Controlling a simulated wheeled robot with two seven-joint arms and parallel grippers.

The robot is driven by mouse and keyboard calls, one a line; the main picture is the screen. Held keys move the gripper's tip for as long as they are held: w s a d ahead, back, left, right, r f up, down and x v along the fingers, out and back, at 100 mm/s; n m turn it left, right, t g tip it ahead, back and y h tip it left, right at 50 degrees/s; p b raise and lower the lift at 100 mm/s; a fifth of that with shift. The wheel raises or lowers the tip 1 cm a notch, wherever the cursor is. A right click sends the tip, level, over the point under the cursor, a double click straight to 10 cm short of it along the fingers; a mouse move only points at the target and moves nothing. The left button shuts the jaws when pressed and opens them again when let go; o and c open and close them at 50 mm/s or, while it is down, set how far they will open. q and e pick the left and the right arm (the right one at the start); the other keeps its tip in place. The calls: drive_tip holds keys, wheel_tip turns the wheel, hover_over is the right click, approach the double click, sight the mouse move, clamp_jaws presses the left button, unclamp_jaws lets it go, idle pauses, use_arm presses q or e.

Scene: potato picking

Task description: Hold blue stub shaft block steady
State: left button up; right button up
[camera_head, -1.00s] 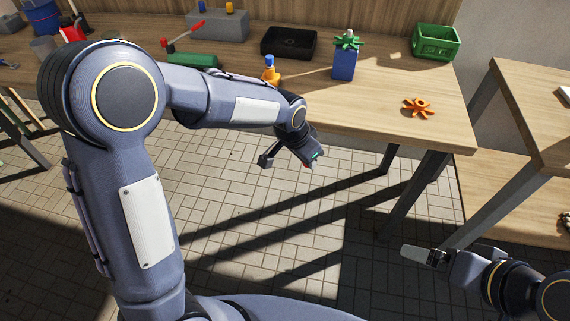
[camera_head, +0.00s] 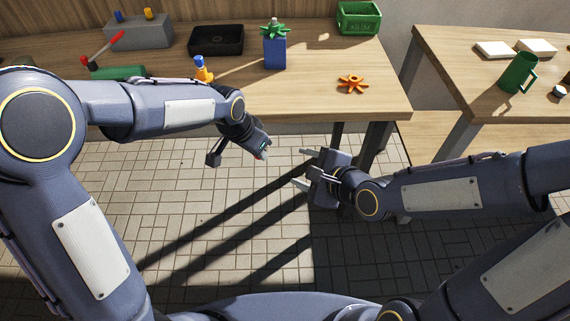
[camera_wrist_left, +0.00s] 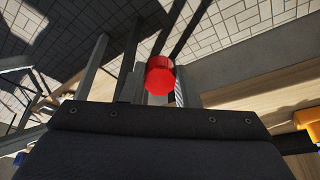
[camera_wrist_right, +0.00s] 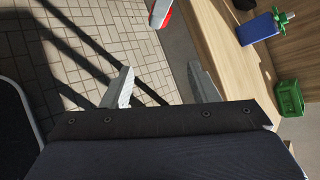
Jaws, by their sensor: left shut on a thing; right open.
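The blue block (camera_head: 274,53) stands upright on the wooden table, with a green gear (camera_head: 273,31) on its shaft and a pale tip above. Both also show in the right wrist view, the block (camera_wrist_right: 257,29) at the upper right and the gear (camera_wrist_right: 283,18) beside it. My right gripper (camera_head: 300,167) is open and empty in front of the table edge, apart from the block. My left gripper (camera_head: 236,158) is in front of the table too. In the left wrist view it is shut on a red faceted piece (camera_wrist_left: 160,78). Neither gripper touches the block.
An orange gear (camera_head: 352,84) lies right of the block on the table (camera_head: 320,100). A black tray (camera_head: 216,40), a yellow-orange piece with a blue top (camera_head: 203,70) and a green crate (camera_head: 359,18) stand nearby. A second table (camera_head: 450,60) at right holds a green mug (camera_head: 518,73).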

drive_tip(key=w+a+f+m, duration=0.1)
drive_tip(key=w+a, duration=0.2)
drive_tip(key=a, duration=0.1)
drive_tip(key=w+a+f+m+y, duration=0.1)
drive_tip(key=w+a+m, duration=0.1)
drive_tip(key=w+a, duration=0.1)
drive_tip(key=w+a+f+m+t+y, duration=0.1)
drive_tip(key=w+a+f, duration=0.1)
drive_tip(key=a, duration=0.3)
drive_tip(key=shift+w+f+m, duration=0.1)
drive_tip(key=shift+w+m, duration=0.2)
drive_tip(key=shift+w, duration=0.15)
drive_tip(key=shift+s, duration=0.1)
drive_tip(key=c, duration=1)
use_arm(q)
drive_tip(key=o, duration=1)
drive_tip(key=shift+d, duration=0.15)
drive_tip(key=shift+s+r, duration=0.1)
drive_tip(key=shift+s, duration=0.05)
